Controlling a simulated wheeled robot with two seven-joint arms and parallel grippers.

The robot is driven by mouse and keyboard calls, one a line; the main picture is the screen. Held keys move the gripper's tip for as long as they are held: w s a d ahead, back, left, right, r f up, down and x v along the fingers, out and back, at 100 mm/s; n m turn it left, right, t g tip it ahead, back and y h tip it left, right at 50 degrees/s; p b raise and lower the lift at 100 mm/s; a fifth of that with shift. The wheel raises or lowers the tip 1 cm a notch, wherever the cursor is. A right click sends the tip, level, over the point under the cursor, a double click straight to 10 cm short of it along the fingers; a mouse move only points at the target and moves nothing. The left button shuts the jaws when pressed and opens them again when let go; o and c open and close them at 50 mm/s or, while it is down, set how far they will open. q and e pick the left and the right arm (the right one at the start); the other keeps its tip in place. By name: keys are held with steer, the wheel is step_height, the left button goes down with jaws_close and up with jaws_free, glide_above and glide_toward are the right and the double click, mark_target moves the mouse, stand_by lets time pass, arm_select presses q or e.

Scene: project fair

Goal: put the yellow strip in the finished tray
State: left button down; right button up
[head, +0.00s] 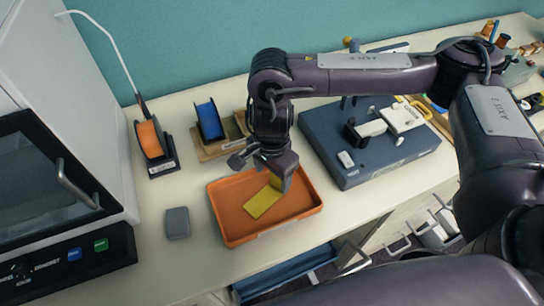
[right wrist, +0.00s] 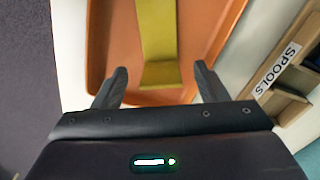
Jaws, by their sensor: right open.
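The yellow strip (head: 262,202) lies in the orange tray (head: 236,239), one end under my right gripper (head: 266,165). In the right wrist view the yellow strip (right wrist: 157,35) runs lengthwise inside the orange tray (right wrist: 208,25), its near end between and just beyond the fingertips. My right gripper (right wrist: 158,85) is open there, with a finger on each side and a gap to the strip. In the head view the gripper partly hides the strip's upper end. No label reading "finished" shows on the tray. My left gripper is not in view.
A grey block (head: 177,223) sits left of the tray. An orange spool (head: 150,139) and a blue spool (head: 209,121) stand behind. A dark blue-grey platform (head: 352,168) with a white device is close on the right. A white machine (head: 80,80) bounds the left.

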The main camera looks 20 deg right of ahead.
step_height(320, 180, up, 6)
steer(key=shift+r, duration=0.25)
stand_by(0.6)
